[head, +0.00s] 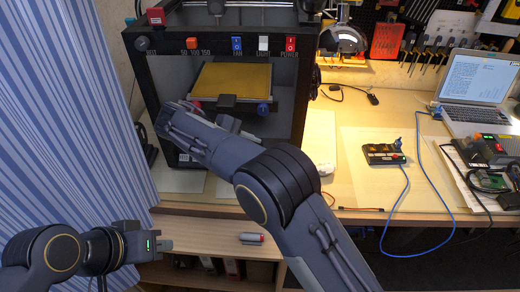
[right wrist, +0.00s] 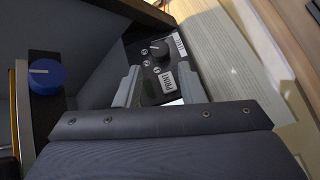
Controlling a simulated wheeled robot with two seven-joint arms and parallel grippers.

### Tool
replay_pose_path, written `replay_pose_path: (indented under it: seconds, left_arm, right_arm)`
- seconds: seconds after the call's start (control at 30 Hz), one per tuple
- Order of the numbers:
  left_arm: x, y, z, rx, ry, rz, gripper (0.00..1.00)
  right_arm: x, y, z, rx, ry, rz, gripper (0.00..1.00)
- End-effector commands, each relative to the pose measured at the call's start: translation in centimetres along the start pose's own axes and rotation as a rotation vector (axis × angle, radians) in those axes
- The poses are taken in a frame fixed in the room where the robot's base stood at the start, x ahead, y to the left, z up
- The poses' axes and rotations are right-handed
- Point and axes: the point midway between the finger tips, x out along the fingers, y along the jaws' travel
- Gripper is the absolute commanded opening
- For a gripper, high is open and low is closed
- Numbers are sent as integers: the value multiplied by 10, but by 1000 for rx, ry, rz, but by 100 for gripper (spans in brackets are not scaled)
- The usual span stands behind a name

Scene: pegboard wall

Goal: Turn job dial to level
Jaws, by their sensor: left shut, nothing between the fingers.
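The job dial (right wrist: 158,48) is a small black knob with a pale pointer line, on a dark panel in the right wrist view. A white label reading PRINT (right wrist: 167,81) is below it, and another label (right wrist: 179,44), too small to read surely, is to its right. The pointer looks turned to the left of the picture. My right gripper (right wrist: 159,72) is open, its two fingers apart, with the dial just beyond the tips. In the head view my right arm hides the dial. My left gripper (head: 166,245) is shut and empty, low at the left, away from the printer.
A blue knob (right wrist: 45,76) is left of my right gripper. The black printer (head: 306,110) has a yellow bed (head: 230,78) and coloured switches. A laptop (head: 478,82) and a small keypad box (head: 383,154) stand on the bench to the right. A marker (head: 251,237) lies on the lower shelf.

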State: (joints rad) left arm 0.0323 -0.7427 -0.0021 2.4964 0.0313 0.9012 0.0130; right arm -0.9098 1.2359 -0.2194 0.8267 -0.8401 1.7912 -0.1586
Motion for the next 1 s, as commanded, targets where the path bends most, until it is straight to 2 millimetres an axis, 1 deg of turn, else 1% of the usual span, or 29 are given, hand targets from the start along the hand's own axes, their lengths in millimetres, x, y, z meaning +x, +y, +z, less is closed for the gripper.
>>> replay_pose_path:
  seconds: [0.07,0.2,0.43,0.53,0.67,0.7,0.8,0.9,1.0]
  left_arm:
    - [-1,1,-1,0,0,0,0]
    - [-1,0,-1,0,0,0,0]
    - [0,0,0,0,0,0,0]
    - [8,-4,4,0,0,0,0]
    - [32,-14,16,0,0,0,0]
    - [41,-19,21,0,0,0,0]
    - [65,-30,33,0,-1,0,0]
    - [87,-40,44,0,-1,0,0]
    - [106,-48,54,0,0,0,0]
  right_arm:
    - [-7,0,0,0,0,0,36]
    - [-9,0,0,-1,0,0,36]
    - [-8,-1,0,-4,-1,3,36]
    - [-1,-4,2,-28,-8,32,36]
    - [20,-11,8,-130,-27,149,36]
    - [27,-14,11,-180,-33,207,36]
    - [41,-21,19,-323,-38,371,36]
    - [49,-32,24,-471,-34,550,36]
    - [51,-45,28,-610,-26,728,36]
